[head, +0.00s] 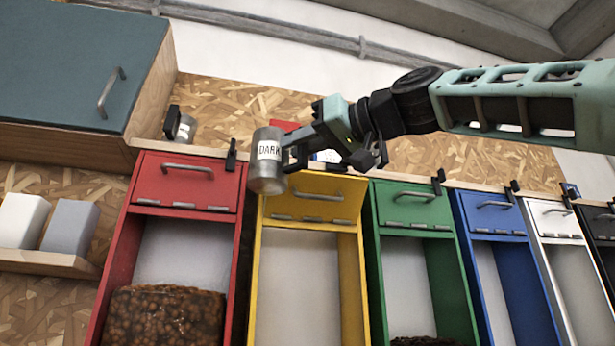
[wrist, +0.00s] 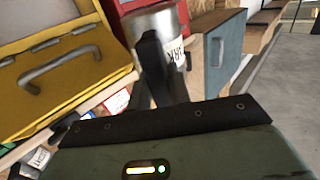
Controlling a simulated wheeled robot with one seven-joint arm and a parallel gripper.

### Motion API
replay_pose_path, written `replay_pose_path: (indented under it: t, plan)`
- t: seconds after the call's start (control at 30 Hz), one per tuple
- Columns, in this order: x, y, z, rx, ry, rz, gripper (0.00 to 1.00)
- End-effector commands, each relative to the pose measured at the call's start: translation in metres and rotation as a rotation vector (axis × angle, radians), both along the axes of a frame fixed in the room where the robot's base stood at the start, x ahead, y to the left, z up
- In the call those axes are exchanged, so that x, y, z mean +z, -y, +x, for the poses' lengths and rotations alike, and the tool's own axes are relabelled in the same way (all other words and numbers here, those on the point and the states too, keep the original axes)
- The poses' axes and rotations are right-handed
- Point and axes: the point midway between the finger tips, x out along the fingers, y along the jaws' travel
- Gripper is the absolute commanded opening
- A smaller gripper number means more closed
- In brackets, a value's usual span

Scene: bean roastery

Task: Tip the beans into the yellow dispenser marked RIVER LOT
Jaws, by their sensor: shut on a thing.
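My gripper (head: 290,155) is shut on a grey metal canister (head: 268,165) with a white label reading DARK. The canister looks near upright, in front of the top left of the yellow dispenser (head: 252,290). Its contents are hidden. The yellow dispenser's lid (head: 345,205) seems to lean outward more than its neighbours' lids; its upper edge is partly hidden by my gripper. Its front window shows pale, with no beans visible. I cannot read RIVER LOT anywhere. In the wrist view, the canister (wrist: 158,22) is between the fingers, right of the yellow lid (wrist: 105,55).
A red dispenser (head: 120,240) with beans stands left; green (head: 375,270), blue (head: 515,270), white and black ones stand right. Another canister (head: 187,128) is on the top ledge at left. A blue-grey cupboard (head: 70,60) hangs upper left. Black clips stand along the top edge.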

Motion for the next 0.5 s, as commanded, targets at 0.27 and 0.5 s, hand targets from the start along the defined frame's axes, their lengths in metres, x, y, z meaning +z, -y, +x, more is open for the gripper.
replay_pose_path:
  t: [0.27,0.5]
  plan:
    - [0.007,0.004,0.005,0.000,-0.079,0.049,0.00]
    - [0.027,0.008,0.012,0.002,-0.183,0.111,0.00]
